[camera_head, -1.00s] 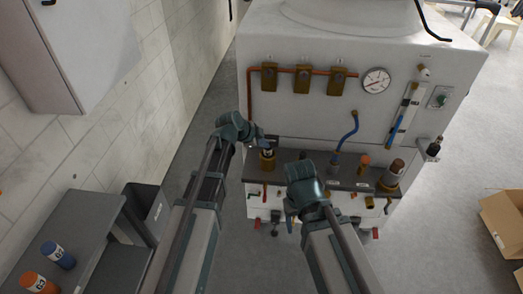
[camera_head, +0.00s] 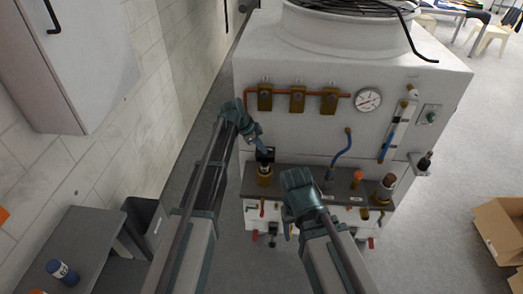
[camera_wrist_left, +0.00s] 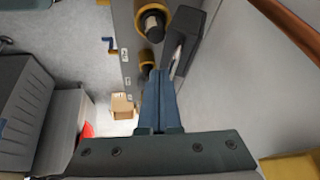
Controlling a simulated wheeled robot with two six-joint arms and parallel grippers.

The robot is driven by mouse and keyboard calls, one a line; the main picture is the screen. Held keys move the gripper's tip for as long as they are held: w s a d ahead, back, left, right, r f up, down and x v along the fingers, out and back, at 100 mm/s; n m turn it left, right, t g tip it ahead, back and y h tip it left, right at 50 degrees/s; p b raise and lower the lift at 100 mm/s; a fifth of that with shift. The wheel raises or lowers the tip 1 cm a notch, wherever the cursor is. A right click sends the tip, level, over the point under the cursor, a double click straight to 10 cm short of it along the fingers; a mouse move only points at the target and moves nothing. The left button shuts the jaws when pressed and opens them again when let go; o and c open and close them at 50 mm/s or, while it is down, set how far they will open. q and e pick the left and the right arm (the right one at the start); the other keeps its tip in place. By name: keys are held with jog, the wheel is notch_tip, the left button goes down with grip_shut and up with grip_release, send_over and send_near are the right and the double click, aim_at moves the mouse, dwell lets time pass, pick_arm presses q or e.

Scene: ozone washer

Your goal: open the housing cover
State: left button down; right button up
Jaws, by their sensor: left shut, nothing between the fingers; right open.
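A small dark housing with a flap-like cover (camera_head: 266,154) sits on the white machine's front, just above a brass-collared cylinder (camera_head: 265,171). In the left wrist view the dark cover (camera_wrist_left: 193,38) stands out from the white panel, with a pale wedge showing at its edge. I cannot tell how far it is open. My left gripper (camera_head: 262,148) is shut and empty, its tips right at the housing; in the left wrist view the closed fingers (camera_wrist_left: 163,75) lie beside the dark cover. Contact is unclear. My right gripper (camera_head: 292,178) is open, lower and to the right; its fingertips are mostly hidden.
The white machine (camera_head: 300,140) carries a copper pipe with brass valves (camera_head: 297,99), a gauge (camera_head: 368,100) and a blue hose (camera_head: 341,150). A dark shelf (camera_head: 345,196) holds several fittings. A wall cabinet (camera_head: 85,60) is at left, and a cardboard box (camera_head: 498,230) at right.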

pick_arm(q)
jog(key=w+g, duration=0.1)
jog(key=w+r, duration=0.1)
jog(key=w, duration=0.1)
jog(key=shift+w+g+p, duration=0.2)
jog(key=shift+g+p, duration=0.2)
jog(key=shift+w, duration=1.25)
pick_arm(e)
jog(key=shift+r, duration=0.75)
